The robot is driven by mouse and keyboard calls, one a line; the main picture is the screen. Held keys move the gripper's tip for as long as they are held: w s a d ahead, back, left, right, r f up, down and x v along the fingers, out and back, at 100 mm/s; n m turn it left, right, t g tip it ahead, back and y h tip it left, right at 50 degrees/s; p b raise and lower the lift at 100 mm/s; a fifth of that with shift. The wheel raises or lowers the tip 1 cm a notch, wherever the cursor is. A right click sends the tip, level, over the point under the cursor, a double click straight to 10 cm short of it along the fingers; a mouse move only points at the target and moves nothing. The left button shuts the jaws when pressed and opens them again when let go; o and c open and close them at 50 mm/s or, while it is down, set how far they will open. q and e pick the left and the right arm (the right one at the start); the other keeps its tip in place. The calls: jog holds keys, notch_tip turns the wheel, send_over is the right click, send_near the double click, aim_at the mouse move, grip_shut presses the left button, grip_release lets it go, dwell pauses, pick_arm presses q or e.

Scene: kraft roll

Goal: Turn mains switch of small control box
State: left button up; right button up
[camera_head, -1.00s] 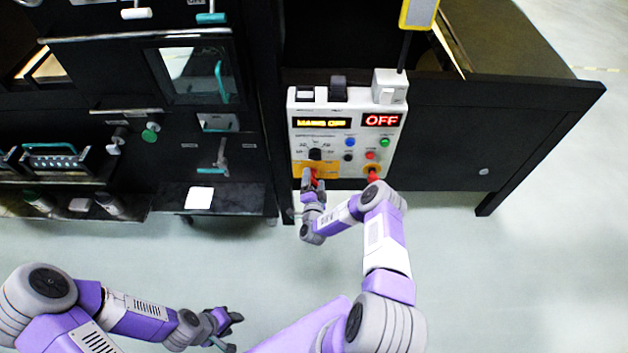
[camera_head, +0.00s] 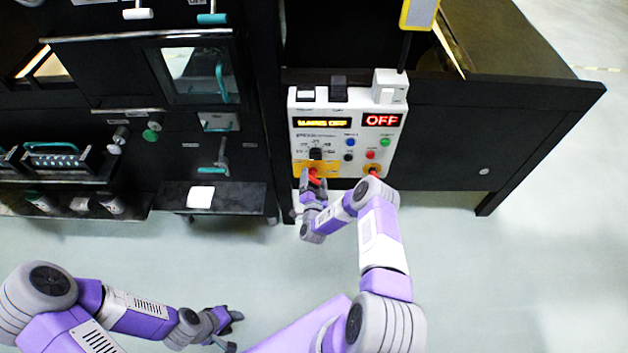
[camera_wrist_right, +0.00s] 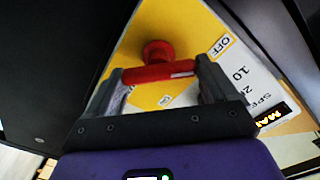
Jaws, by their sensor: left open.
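The small control box (camera_head: 322,111) is white, with a display reading MAINS OFF and a red OFF display. At its lower left, on a yellow plate, is the mains switch (camera_head: 314,178) with a red handle. In the right wrist view the red handle (camera_wrist_right: 158,72) lies between the fingers of my right gripper (camera_wrist_right: 160,80), one finger at each end. The fingers are very close to the ends; I cannot tell whether they press on them. In the head view my right gripper (camera_head: 311,184) partly hides the switch. My left gripper (camera_head: 233,331) is open and empty, low over the floor.
A black cabinet (camera_head: 190,130) with handles and a shelf stands to the left. A black table (camera_head: 530,90) is on the right. The floor in front is clear.

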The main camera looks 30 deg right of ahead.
jog(key=shift+o, duration=1.2)
jog(key=shift+s, duration=0.1)
jog(key=p+v, duration=0.1)
jog(key=v, duration=0.6)
jog(key=shift+s+p, duration=0.25)
jog(key=shift+p, duration=0.05)
jog(key=shift+w+a, duration=0.1)
jog(key=shift+a, duration=0.05)
